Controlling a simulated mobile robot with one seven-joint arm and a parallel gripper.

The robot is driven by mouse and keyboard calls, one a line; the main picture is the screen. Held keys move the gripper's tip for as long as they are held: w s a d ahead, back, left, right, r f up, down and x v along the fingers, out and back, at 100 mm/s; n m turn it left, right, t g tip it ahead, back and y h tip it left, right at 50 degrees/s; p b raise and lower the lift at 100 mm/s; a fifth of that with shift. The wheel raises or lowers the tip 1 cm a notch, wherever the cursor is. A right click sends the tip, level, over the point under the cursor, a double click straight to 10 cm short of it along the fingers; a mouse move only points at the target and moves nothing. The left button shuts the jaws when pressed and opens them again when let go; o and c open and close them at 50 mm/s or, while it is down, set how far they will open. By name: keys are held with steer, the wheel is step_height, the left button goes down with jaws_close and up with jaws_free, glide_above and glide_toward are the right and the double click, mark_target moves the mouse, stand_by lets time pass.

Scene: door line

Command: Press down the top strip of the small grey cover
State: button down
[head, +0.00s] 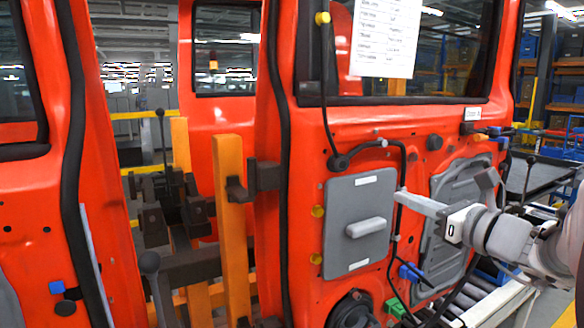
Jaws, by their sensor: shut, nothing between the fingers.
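The small grey cover (340,213) is a flat rectangular panel on the red door, with a raised grey grip (365,227) in its middle. Its white top strip (365,181) lies near the upper edge, and a matching bottom strip (358,265) near the lower edge. My gripper (402,196) comes in from the right, shut and empty. Its tips are beside the cover's upper right edge, right of and slightly below the top strip. I cannot tell whether they touch the cover or the dark cable there.
A larger grey panel (447,184) sits behind my gripper. A black cable (401,160) runs down past the cover's right side. Yellow plugs (317,211) line its left side. A paper sheet (385,38) hangs on the window above. An orange post (232,210) stands left of the door.

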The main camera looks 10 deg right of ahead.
mark_target(366, 180)
steer(key=shift+m, duration=0.3)
steer(key=x, duration=0.8)
steer(key=shift+w+a+r, duration=0.1)
steer(key=shift+w+r, duration=0.05)
steer(key=shift+w, duration=0.05)
steer(key=shift+w+a, duration=0.1)
steer(key=shift+w, duration=0.1)
stand_by(2.4)
steer(key=shift+s, duration=0.1)
steer(key=v, duration=0.6)
steer(key=shift+s, duration=0.35)
steer(key=b+v, duration=0.2)
steer(key=v, duration=1.5)
steer(key=shift+s+d+r, duration=0.2)
steer(key=shift+s+d, duration=0.05)
